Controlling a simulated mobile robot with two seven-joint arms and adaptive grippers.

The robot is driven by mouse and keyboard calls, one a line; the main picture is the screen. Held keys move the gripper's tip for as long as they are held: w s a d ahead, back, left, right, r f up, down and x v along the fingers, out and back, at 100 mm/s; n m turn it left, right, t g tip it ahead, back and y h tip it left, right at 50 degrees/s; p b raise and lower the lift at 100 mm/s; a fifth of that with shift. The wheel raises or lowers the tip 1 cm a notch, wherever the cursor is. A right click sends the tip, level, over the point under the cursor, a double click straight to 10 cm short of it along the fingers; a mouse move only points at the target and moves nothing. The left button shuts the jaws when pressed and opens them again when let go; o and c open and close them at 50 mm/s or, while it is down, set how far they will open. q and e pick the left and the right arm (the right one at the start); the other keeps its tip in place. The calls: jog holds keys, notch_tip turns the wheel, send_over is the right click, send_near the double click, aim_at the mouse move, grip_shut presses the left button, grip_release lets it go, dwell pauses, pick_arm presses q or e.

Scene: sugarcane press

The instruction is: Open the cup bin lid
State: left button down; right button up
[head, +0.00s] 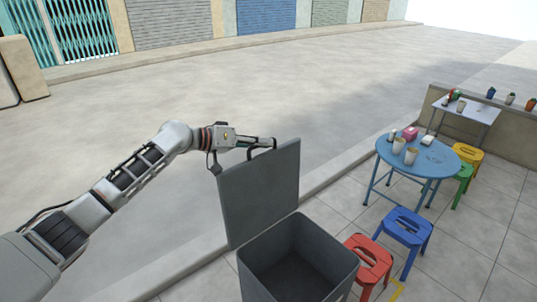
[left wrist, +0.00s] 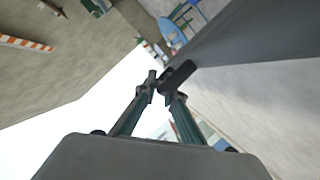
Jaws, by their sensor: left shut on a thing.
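The grey cup bin (head: 298,262) stands on the pavement at the lower middle of the head view, its dark inside showing. Its grey lid (head: 260,195) is swung up and stands nearly upright at the bin's left edge. My left gripper (head: 262,145) is at the lid's top edge, shut on the dark lid handle (head: 274,145). In the left wrist view the fingertips (left wrist: 163,82) close at the dark handle (left wrist: 180,76), beside the grey lid (left wrist: 240,35). My right gripper is not in view.
A red stool (head: 370,258) stands close to the bin's right side, with a blue stool (head: 404,230) beyond it. A round blue table (head: 432,160) with cups stands farther right. The road to the left and behind is clear.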

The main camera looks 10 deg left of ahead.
pick_arm(q)
jog(key=shift+w+a+f+n+b, duration=0.15)
jog(key=shift+w+a+b, duration=0.25)
jog(key=shift+a, duration=0.1)
jog(key=shift+w+a+f+n+b, duration=0.15)
jog(key=shift+w+a+b, duration=0.2)
jog(key=shift+a, duration=0.1)
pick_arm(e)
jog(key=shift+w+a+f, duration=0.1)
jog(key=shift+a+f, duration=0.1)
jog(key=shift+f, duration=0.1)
pick_arm(q)
jog(key=c, duration=2.4)
grip_release()
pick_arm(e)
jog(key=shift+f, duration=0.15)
pick_arm(q)
jog(key=v, duration=1.2)
jog(key=shift+w+a, duration=0.1)
